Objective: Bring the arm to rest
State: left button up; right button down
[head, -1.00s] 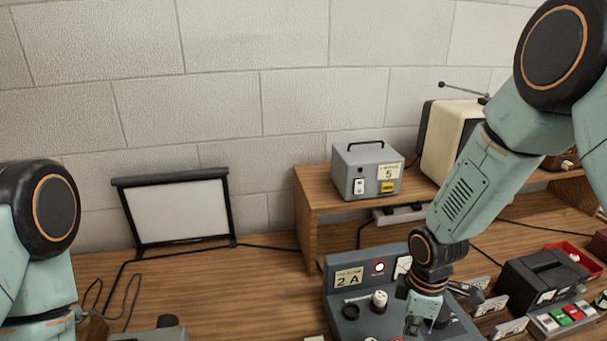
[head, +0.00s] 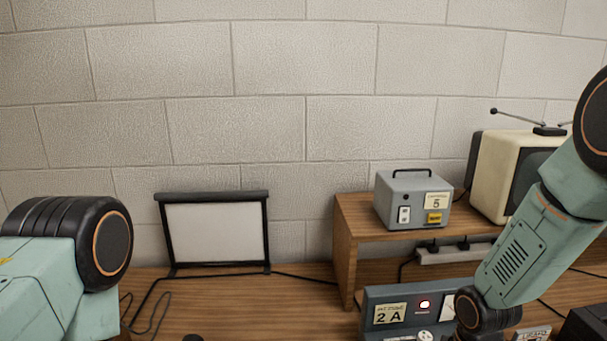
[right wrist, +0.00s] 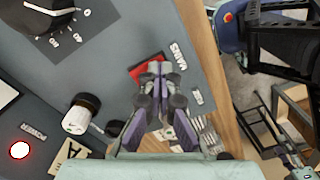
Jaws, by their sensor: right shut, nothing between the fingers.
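My right arm reaches down over the grey console (head: 376,298) labelled 2 A in the head view. The right gripper is below the edge of that view. In the right wrist view my right gripper (right wrist: 160,68) is shut and empty, its tips over or beside a red switch (right wrist: 137,70) near the MAINS label. I cannot tell whether they touch it. A red lamp (right wrist: 19,150) is lit by the POWER label; the lamp (head: 424,304) also shows in the head view. My left arm shows at the left; its gripper is out of view.
A wooden shelf (head: 345,255) carries a grey box (head: 413,200) labelled 5 and a cream television (head: 496,180). A framed white screen (head: 213,232) stands against the wall. Cables lie on the bench.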

jog(key=shift+r, duration=0.1)
notch_tip(320, 180, up, 5)
jog(key=p, duration=0.4)
jog(key=shift+s+p, duration=0.1)
jog(key=shift+p, duration=0.3)
notch_tip(320, 180, down, 3)
jog(key=b, duration=0.2)
jog(key=shift+b, duration=0.35)
notch_tip(320, 180, down, 3)
jog(key=shift+r+b, duration=0.2)
jog(key=shift+b, duration=1)
notch_tip(320, 180, up, 6)
jog(key=p, duration=0.4)
jog(key=shift+r+p, duration=0.6)
jog(key=shift+r, duration=0.05)
jog(key=shift+f, duration=0.1)
